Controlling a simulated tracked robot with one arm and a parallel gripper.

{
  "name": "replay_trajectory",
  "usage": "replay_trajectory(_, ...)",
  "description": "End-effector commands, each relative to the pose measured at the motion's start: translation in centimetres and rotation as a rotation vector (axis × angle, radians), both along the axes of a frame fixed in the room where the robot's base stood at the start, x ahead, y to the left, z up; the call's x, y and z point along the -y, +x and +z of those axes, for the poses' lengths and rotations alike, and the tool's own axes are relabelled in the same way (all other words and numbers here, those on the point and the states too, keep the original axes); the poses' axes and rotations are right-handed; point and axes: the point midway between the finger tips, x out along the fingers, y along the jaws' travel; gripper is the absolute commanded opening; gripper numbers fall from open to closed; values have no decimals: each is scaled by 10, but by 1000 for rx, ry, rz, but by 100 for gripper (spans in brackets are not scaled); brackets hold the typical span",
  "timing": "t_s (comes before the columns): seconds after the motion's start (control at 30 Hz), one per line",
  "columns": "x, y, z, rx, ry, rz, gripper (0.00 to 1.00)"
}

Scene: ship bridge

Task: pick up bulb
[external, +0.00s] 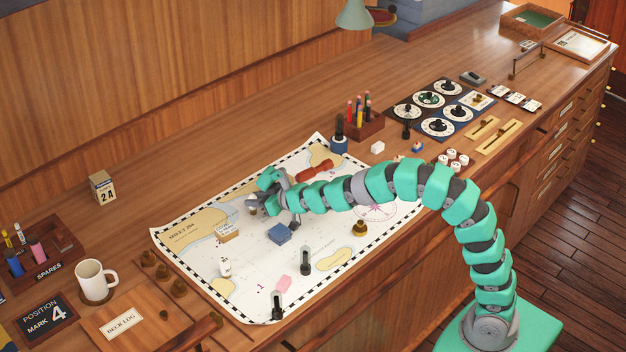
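My gripper (262,193) is at the end of the teal arm, low over the left-middle part of the chart (205,262). Its teal finger parts look spread apart, but I cannot tell whether they hold anything. A small pale grey, rounded thing (252,204) that may be the bulb shows right at the fingertips. It is partly hidden, and I cannot tell whether it is touched. A clear-topped piece with a dark base (305,262) stands upright near the chart's front, and a similar dark piece (278,305) stands at its front edge.
Near the gripper on the chart are a blue block (280,234), a cream block (227,232), a red piece (314,170) and a brass piece (359,228). A white mug (93,280) stands left. Dials (438,127) lie to the right.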

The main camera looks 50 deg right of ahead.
Motion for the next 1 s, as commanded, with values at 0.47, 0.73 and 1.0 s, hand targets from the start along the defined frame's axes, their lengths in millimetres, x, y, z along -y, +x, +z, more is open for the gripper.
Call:
replay_trajectory(0.47,0,0,5,1,0,0,4)
replay_trajectory(0.73,0,0,29,1,-1,0,4)
replay_trajectory(1.0,5,-16,37,-1,0,0,4)
